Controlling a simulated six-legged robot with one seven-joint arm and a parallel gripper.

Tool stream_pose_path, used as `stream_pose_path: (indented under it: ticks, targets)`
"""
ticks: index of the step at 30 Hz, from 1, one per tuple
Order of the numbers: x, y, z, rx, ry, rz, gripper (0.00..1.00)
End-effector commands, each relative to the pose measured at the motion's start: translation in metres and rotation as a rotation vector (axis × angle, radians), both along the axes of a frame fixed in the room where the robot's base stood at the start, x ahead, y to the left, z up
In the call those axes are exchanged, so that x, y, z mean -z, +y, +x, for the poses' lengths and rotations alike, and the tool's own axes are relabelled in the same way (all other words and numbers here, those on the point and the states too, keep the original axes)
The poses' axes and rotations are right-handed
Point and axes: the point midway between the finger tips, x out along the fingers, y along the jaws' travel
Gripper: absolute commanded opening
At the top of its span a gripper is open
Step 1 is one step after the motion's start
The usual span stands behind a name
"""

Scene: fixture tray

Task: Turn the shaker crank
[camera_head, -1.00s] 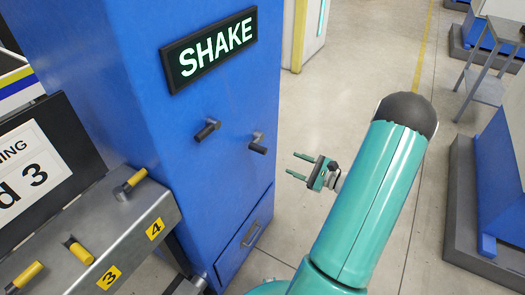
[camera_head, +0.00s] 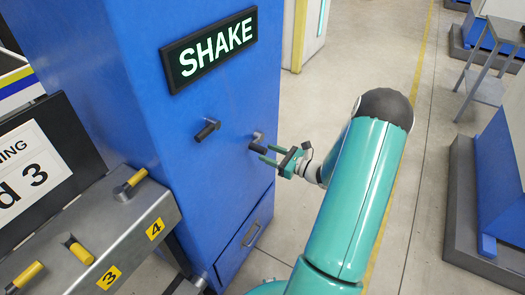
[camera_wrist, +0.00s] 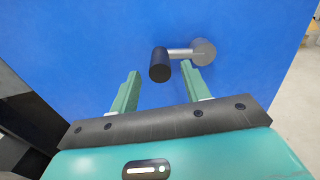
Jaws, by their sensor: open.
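The blue cabinet (camera_head: 130,80) carries a lit SHAKE sign (camera_head: 210,48). Below the sign are two dark-handled fittings on its front, a left one (camera_head: 206,130) and a right crank (camera_head: 257,142). My gripper (camera_head: 269,155) is open and empty, just in front of and slightly below the right crank. In the wrist view the crank's black knob (camera_wrist: 159,65) lies ahead of the gap between my two green fingers (camera_wrist: 160,85). A metal arm joins the knob to a round grey hub (camera_wrist: 203,52) at the right. I see no finger closed on the knob.
A sloped grey panel (camera_head: 125,225) with yellow-handled levers and labels 3 and 4 stands at the lower left. The cabinet has a drawer (camera_head: 245,240) low down. The floor right of the cabinet is open.

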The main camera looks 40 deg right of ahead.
Motion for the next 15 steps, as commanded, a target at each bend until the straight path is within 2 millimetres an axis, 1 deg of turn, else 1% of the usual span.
stream_pose_path:
  ticks: [1, 3, 6, 10, 15]
  targets:
    - [0.0, 0.004, 0.008, -0.002, 0.0, -0.001, 0.47]
    - [0.0, 0.006, 0.018, -0.001, 0.0, -0.001, 0.47]
    - [0.0, 0.01, 0.027, -0.001, 0.0, -0.001, 0.47]
    - [0.0, 0.012, 0.033, 0.001, 0.001, 0.0, 0.47]
    - [0.0, 0.012, 0.033, 0.001, 0.001, -0.001, 0.47]
